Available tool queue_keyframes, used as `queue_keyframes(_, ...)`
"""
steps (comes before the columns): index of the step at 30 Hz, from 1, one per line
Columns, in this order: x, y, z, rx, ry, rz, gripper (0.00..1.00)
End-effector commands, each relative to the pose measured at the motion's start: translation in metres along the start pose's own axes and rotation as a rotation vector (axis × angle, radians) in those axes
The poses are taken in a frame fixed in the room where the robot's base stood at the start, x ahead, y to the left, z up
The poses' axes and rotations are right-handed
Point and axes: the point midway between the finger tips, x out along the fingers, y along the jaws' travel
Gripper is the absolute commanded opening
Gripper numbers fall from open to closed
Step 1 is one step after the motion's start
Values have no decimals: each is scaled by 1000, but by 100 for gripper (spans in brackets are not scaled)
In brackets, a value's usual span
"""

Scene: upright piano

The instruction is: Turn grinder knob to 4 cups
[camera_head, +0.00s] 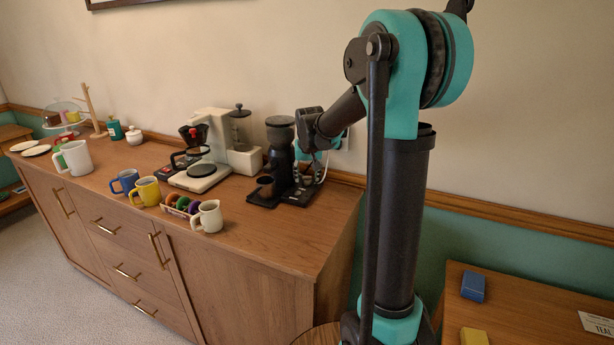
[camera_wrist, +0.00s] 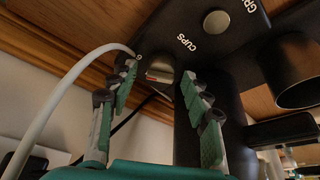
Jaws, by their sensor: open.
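The black coffee grinder (camera_head: 281,140) stands at the right end of the wooden sideboard, on a black base with a dark cup. My arm reaches it from the right, and my gripper (camera_wrist: 157,80) is close to its right side. In the wrist view the gripper is open. A grey knob (camera_wrist: 160,64) with a small red mark shows between its fingertips, beside the lettering "CUPS". I cannot tell whether the fingers touch it. A round silver button (camera_wrist: 216,22) sits farther along the same black panel. The knob's setting is not readable.
A white cable (camera_wrist: 62,92) curves past the left finger. A dark cup (camera_wrist: 292,70) hangs in view at right. A cream coffee maker (camera_head: 205,150) stands left of the grinder, with a white jug (camera_head: 208,217) in front. The wall is close behind the grinder.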

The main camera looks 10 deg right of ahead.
Motion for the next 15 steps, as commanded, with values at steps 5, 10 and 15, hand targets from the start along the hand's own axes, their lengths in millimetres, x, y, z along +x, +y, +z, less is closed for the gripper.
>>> queue_keyframes(5,2,0,0,0,0,0,49)
queue_keyframes(10,1,0,0,0,0,0,41)
queue_keyframes(15,1,0,0,0,0,0,20)
